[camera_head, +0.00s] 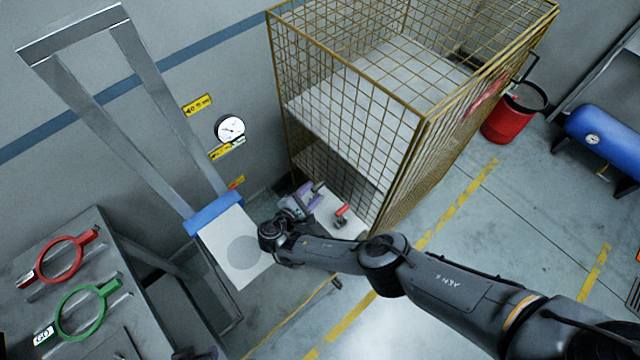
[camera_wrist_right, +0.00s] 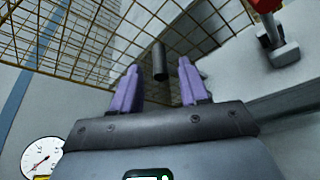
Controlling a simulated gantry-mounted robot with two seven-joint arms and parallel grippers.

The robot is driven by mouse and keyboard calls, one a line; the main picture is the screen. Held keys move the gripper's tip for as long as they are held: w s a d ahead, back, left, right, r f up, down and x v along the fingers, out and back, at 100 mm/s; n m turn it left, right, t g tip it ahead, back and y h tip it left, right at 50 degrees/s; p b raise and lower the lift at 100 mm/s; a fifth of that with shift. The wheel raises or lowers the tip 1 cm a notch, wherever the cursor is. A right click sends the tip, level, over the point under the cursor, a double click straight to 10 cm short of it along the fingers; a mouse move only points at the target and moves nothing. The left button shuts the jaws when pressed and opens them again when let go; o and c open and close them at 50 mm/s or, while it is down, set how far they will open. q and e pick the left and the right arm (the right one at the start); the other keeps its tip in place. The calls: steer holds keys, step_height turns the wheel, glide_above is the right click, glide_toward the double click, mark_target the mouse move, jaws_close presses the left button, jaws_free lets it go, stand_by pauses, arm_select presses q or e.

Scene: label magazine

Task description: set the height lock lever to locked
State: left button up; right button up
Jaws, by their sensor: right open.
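My right gripper (camera_head: 304,198) reaches in beside the low front corner of the wire cage. In the right wrist view its two purple fingers (camera_wrist_right: 158,85) are apart. A dark cylindrical bar (camera_wrist_right: 159,61) shows in the gap between the fingertips, and I cannot tell whether it is between them or beyond them. A small red-handled lever (camera_head: 341,211) on a pale shelf lies to the right of the gripper. In the right wrist view the red handle (camera_wrist_right: 266,5) is at the top right, clear of the fingers. I cannot read a locked mark. My left gripper is out of view.
The wire cage (camera_head: 425,130) stands close behind the right gripper. A white plate with a blue edge (camera_head: 213,214) is to its left. A round gauge (camera_head: 230,129) is on the wall. Red (camera_head: 60,260) and green (camera_head: 88,310) rings lie on the left bench.

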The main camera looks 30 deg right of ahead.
mark_target(320, 184)
steer(key=shift+b+x, duration=0.75)
steer(key=shift+x, duration=2.25)
jaws_close()
